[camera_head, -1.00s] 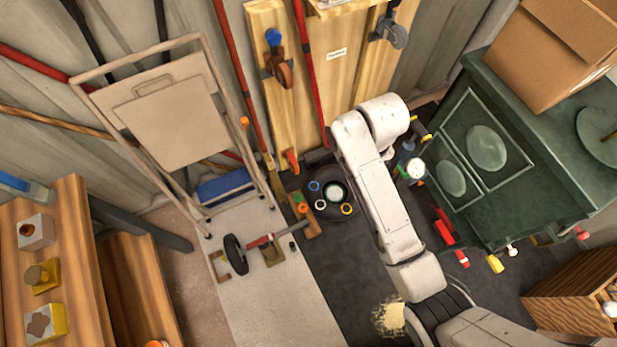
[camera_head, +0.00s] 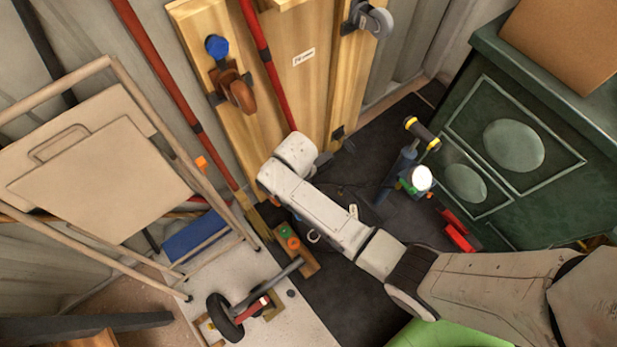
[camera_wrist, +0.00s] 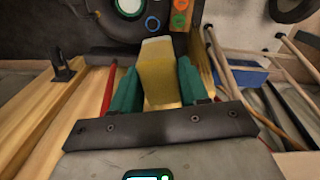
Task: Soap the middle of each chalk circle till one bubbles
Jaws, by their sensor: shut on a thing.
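My gripper (camera_wrist: 157,90) has green fingers shut on a pale yellow sponge-like block (camera_wrist: 158,66) in the wrist view. The block points toward a dark surface with chalk-like rings. No bubbles can be made out.
A pump with a gauge (camera_head: 420,179) stands right, before a green cabinet (camera_head: 500,150). Dark floor shows between.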

